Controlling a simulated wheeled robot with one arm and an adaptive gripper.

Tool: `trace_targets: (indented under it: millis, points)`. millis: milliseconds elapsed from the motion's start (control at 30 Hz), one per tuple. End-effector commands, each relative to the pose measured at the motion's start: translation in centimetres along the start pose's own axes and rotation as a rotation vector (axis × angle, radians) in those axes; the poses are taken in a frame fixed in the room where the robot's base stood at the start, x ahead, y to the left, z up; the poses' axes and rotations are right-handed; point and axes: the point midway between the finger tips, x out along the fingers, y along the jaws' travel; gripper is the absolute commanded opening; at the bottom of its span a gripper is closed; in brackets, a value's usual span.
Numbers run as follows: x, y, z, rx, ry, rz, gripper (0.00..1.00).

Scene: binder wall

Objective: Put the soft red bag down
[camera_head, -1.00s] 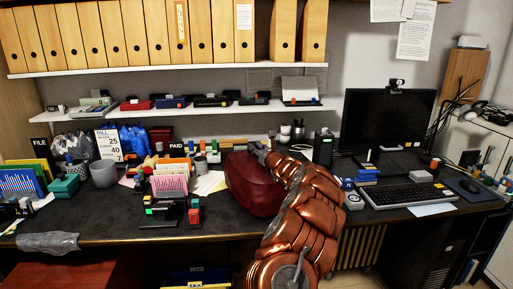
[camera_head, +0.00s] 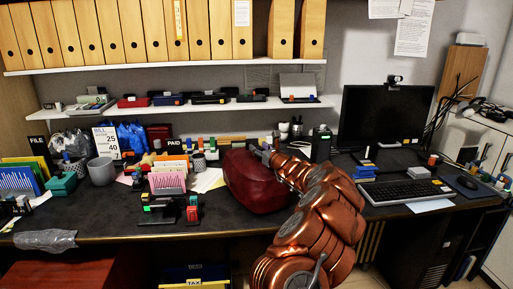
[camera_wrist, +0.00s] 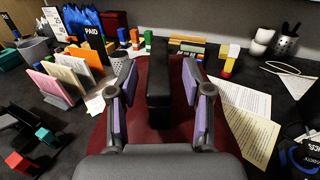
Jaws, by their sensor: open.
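The soft red bag (camera_head: 255,185) sits on the dark desk (camera_head: 110,218), left of my arm and near the desk's front edge. My gripper (camera_head: 262,152) is at the top of the bag; its fingers are hard to make out in the head view. In the wrist view the open fingers (camera_wrist: 159,80), with purple pads, stand on either side of a black upright strip (camera_wrist: 158,95), apparently the bag's handle. The pads appear apart from the strip. Dark red bag surface (camera_wrist: 140,135) shows below and around the fingers. My gripper hides part of the bag.
Left of the bag stand a card sorter (camera_head: 168,180), a black stamp rack (camera_head: 170,212) and a mesh cup (camera_head: 198,161). Papers (camera_wrist: 250,115) lie to its right in the wrist view. Keyboard (camera_head: 405,190) and monitor (camera_head: 386,117) are farther right. A shelf (camera_head: 190,107) hangs behind.

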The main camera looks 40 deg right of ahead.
Motion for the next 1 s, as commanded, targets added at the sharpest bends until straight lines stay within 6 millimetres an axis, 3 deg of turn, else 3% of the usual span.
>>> trace_targets:
  millis: [600, 1000]
  points:
    - [-6.7, -0.1, 0.0, 0.003, -0.002, 0.0, 0.5]
    - [-8.2, 0.1, 0.0, -0.001, -0.001, 0.002, 0.5]
